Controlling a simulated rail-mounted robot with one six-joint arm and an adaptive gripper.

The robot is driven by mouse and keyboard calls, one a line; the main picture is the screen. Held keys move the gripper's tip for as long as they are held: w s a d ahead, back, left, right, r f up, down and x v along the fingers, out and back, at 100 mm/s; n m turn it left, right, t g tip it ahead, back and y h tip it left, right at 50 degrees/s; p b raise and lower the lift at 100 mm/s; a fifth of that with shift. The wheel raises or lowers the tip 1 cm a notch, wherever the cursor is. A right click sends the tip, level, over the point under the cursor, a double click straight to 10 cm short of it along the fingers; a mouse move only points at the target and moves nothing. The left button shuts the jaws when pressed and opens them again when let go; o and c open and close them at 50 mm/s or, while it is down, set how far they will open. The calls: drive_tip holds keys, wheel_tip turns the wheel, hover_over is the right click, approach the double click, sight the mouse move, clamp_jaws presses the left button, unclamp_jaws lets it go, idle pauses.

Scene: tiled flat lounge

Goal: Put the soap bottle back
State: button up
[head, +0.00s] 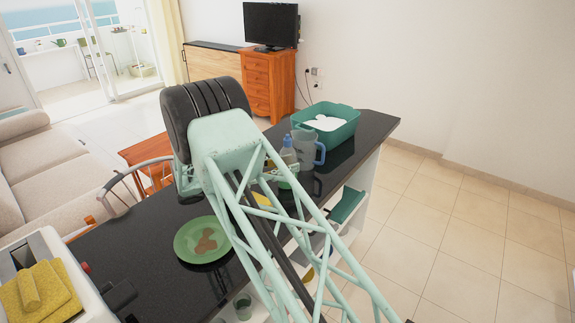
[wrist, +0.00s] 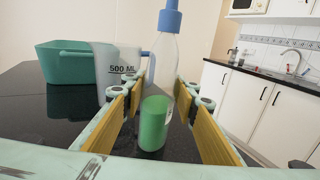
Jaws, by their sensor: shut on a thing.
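The soap bottle (head: 288,155) is clear, with a blue top and green liquid low inside. In the head view it stands upright near the pale blue-grey measuring jug, partly hidden by my arm. In the wrist view the bottle (wrist: 158,118) is upright between the yellow-padded fingers of my gripper (wrist: 160,94). My gripper is shut on it. The bottle's base is at or close above the dark counter (wrist: 35,95); I cannot tell whether it touches.
The measuring jug (head: 307,149) and a green basin (head: 330,133) with white contents stand beyond the bottle. A green plate (head: 203,239) with a brown patch lies nearer on the counter.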

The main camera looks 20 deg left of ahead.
drive_tip(key=o, duration=0.9)
drive_tip(key=shift+o, duration=0.2)
drive_tip(key=shift+s+a+r, duration=0.1)
drive_tip(key=shift+p+v, duration=1.15)
drive_tip(key=shift+v, duration=4.75)
